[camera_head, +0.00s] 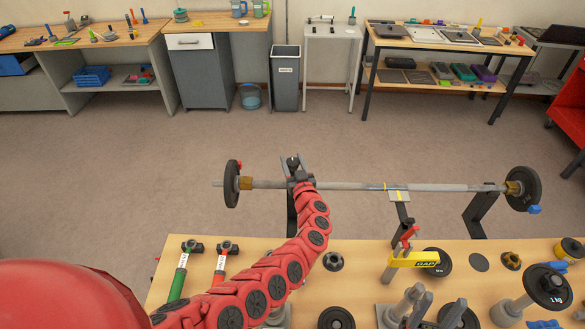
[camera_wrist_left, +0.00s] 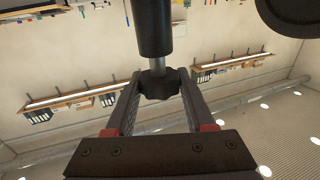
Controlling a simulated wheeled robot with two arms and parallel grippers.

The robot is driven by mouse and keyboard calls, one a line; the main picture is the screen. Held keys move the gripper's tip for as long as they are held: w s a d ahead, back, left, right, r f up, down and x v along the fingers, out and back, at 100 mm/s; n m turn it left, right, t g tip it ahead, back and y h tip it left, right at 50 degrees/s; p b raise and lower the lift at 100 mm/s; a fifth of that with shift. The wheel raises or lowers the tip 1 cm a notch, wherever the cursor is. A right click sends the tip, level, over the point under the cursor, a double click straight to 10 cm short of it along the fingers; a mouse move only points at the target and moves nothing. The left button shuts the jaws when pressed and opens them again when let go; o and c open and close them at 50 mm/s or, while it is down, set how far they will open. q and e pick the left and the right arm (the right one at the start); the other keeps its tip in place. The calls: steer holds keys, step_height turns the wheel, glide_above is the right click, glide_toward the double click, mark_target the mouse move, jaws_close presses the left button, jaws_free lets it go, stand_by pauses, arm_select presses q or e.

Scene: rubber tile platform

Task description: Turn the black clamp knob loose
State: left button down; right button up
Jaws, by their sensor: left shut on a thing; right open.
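The black clamp knob (camera_wrist_left: 159,84) shows in the left wrist view, a lobed knob on a short metal shaft below a dark cylinder (camera_wrist_left: 152,28). My left gripper (camera_wrist_left: 158,90) has its fingers shut on it, one on each side. In the head view my left gripper (camera_head: 294,170) is at the barbell's bar (camera_head: 345,186), right of the left weight plate (camera_head: 232,184); I cannot make out the knob there. My right gripper (camera_head: 436,310) is open at the bottom edge, low over the bench, with nothing seen between its fingers.
The barbell rests on dark uprights behind the wooden bench (camera_head: 350,262). On the bench are a green-handled hammer (camera_head: 180,275), a red-handled hammer (camera_head: 222,262), a yellow tool (camera_head: 413,259), and several weights and knobs. Floor behind the bar is clear.

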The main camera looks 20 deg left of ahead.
arm_select(q)
steer(key=n+g+y+b, duration=0.1)
steer(key=b, duration=0.1)
steer(key=n+g+y+b, duration=0.1)
steer(key=y+b, duration=0.1)
steer(key=b, duration=0.1)
steer(key=shift+f, duration=0.25)
steer(key=shift+r+n+g+y+b, duration=0.35)
steer(key=shift+n+g+b, duration=0.25)
steer(key=shift+b, duration=0.2)
steer(key=shift+c, duration=1.3)
jaws_free()
